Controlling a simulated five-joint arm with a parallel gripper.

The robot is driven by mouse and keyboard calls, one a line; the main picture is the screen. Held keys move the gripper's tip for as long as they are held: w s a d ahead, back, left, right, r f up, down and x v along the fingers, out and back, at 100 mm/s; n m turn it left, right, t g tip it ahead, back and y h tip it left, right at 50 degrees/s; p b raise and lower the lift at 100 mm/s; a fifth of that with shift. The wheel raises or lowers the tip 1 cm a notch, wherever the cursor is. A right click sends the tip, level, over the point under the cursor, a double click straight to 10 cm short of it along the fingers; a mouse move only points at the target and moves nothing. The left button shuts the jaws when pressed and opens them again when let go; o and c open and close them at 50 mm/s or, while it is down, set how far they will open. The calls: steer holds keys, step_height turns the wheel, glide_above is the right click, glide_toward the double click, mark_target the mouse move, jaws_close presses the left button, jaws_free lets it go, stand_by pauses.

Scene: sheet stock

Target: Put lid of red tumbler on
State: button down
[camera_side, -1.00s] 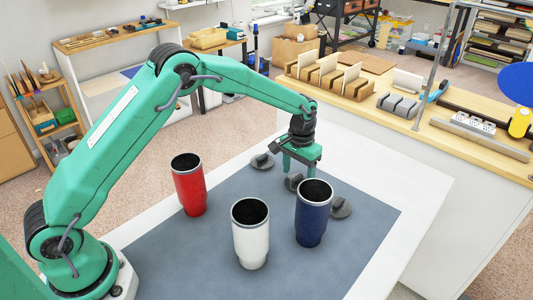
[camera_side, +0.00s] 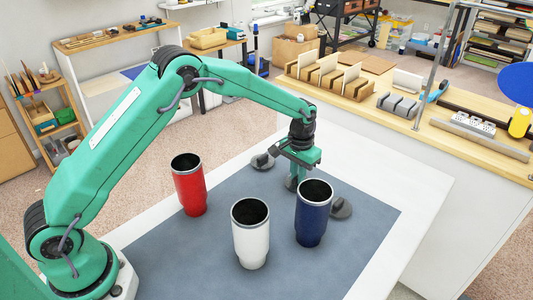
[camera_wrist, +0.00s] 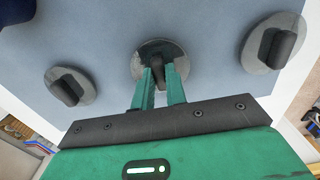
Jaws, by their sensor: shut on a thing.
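The red tumbler (camera_side: 189,186) stands upright and open-topped on the left of the grey mat, in the side view. The white tumbler (camera_side: 251,234) and the blue tumbler (camera_side: 314,214) also stand open. Three grey lids with raised dark grips lie in a row on the mat. In the wrist view they are the left lid (camera_wrist: 54,94), the middle lid (camera_wrist: 147,50) and the right lid (camera_wrist: 258,62). My gripper (camera_wrist: 162,76) is shut on the middle lid's grip. In the side view my gripper (camera_side: 292,183) mostly hides that lid, behind the blue tumbler.
The grey mat (camera_side: 190,252) lies on a white table (camera_side: 400,178). The outer lids lie close on either side of my gripper, in the side view the far lid (camera_side: 262,161) and the near lid (camera_side: 341,208). Mat between the red tumbler and the lids is clear.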

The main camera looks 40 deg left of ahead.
steer(key=shift+r, duration=0.2)
stand_by(0.3)
steer(key=shift+r, duration=1.85)
steer(key=shift+s+a+r, duration=0.2)
steer(key=shift+a+r, duration=0.1)
steer(key=shift+r, duration=0.1)
steer(key=s+a+r, duration=0.9)
steer(key=s+r, duration=0.2)
steer(key=r, duration=0.1)
steer(key=s+a+r, duration=0.2)
steer(key=s, duration=0.5)
steer(key=s+a+r, duration=0.2)
steer(key=s+r, duration=0.1)
steer(key=s, duration=0.4)
steer(key=shift+s+a+r, duration=0.2)
steer(key=shift+s+r, duration=0.1)
steer(key=shift+s, duration=0.05)
steer(key=shift+f, duration=0.2)
